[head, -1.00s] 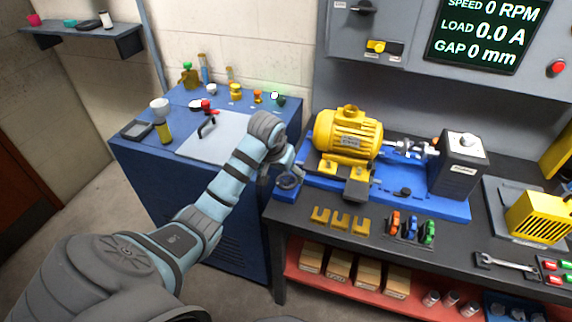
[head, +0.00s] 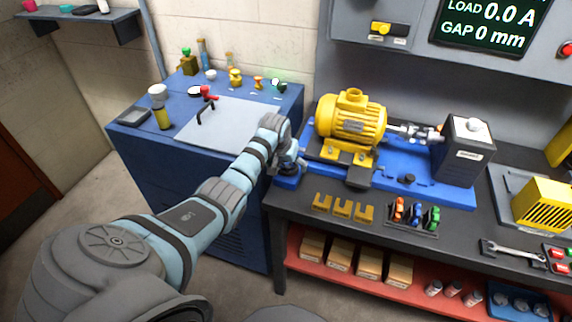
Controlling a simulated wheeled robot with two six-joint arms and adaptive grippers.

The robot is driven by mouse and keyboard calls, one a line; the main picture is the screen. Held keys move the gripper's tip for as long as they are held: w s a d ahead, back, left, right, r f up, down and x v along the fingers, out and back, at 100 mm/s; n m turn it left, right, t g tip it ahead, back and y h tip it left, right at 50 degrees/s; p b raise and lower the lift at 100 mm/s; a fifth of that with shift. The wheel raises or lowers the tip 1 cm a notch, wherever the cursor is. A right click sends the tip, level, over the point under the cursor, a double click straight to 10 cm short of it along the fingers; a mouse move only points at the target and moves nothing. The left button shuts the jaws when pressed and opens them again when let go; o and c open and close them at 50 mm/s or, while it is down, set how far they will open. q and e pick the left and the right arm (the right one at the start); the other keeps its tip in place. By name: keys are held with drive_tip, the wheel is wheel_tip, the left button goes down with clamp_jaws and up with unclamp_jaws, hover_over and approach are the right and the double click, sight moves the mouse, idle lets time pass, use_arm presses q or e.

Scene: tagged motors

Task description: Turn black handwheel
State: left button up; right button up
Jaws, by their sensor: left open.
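The black handwheel (head: 287,171) is at the left end of the blue motor base (head: 462,195), on a small blue block at the bench's left corner. My left gripper (head: 290,163) is open and points down right over the handwheel, hiding most of it. I cannot tell whether the fingers touch the wheel. The yellow motor (head: 350,122) stands on the base just right of the gripper. A small black knob (head: 406,179) sits on the front of the base, farther right. My right gripper is not in view.
A blue cabinet (head: 135,140) with a grey top sheet, a red-handled tool (head: 207,96) and several small items stands left of the bench. Yellow brackets (head: 343,208) and coloured clamps (head: 415,213) lie along the bench front. A wrench (head: 515,251) lies to the right.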

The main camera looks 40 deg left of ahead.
use_arm(q)
drive_tip(key=shift+c, duration=0.4)
drive_tip(key=c, duration=1.1)
drive_tip(key=shift+o, duration=0.2)
drive_tip(key=shift+d+r, duration=0.1)
